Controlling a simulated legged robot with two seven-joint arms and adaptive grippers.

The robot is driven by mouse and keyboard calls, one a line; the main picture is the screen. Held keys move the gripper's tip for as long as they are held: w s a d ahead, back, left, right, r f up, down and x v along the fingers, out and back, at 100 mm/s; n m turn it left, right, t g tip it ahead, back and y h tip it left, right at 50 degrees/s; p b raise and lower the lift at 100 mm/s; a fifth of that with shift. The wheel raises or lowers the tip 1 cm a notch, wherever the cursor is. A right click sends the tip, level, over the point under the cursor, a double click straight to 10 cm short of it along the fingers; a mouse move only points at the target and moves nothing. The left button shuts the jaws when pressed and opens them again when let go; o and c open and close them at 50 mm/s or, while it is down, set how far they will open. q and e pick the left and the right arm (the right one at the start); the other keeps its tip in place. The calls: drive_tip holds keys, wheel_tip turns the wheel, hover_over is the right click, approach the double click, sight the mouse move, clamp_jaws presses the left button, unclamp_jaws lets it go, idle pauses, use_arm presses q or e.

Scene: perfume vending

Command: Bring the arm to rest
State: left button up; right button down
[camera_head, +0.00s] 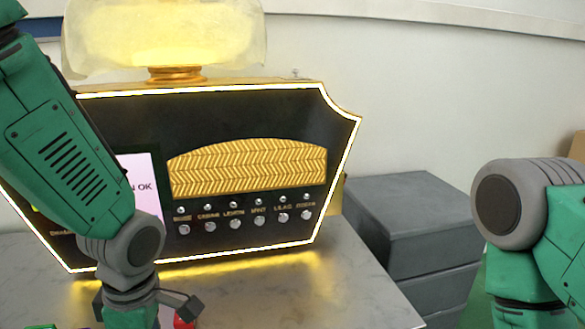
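My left arm (75,150) comes in from the upper left and reaches down to the bottom edge, in front of the machine's left part. Dark parts of my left gripper (180,301) show on both sides of the wrist at the bottom. The wrist and the frame edge hide the fingertips, so I cannot tell whether it is open or holds anything. My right arm (550,235) is at the right edge. Its gripper is out of view. The perfume machine (235,115) is black with a glowing outline, a gold chevron panel and a row of round buttons (232,225).
A red thing (184,321) shows partly beside the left gripper. The machine stands on a grey marble table (340,295). A lit screen (140,172) is partly behind my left arm. A grey drawer cabinet (415,225) stands right of the table. The table's front right part is clear.

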use_arm(q)
drive_tip(key=s+a+f+m+h+p, duration=0.15)
drive_tip(key=s+f+m+p, duration=0.3)
drive_tip(key=f+m, duration=0.55)
drive_tip(key=s+a+f+m+p, duration=0.1)
drive_tip(key=s+a+f+m, duration=0.1)
drive_tip(key=s+m, duration=0.3)
drive_tip(key=s+a+f+m+p, duration=0.2)
drive_tip(key=s+f+m, duration=0.2)
drive_tip(key=s, duration=0.3)
drive_tip(key=shift+a+f+m+t, duration=0.2)
drive_tip(key=shift+a+m+t, duration=0.15)
drive_tip(key=shift+m, duration=0.35)
drive_tip(key=shift+d, duration=0.1)
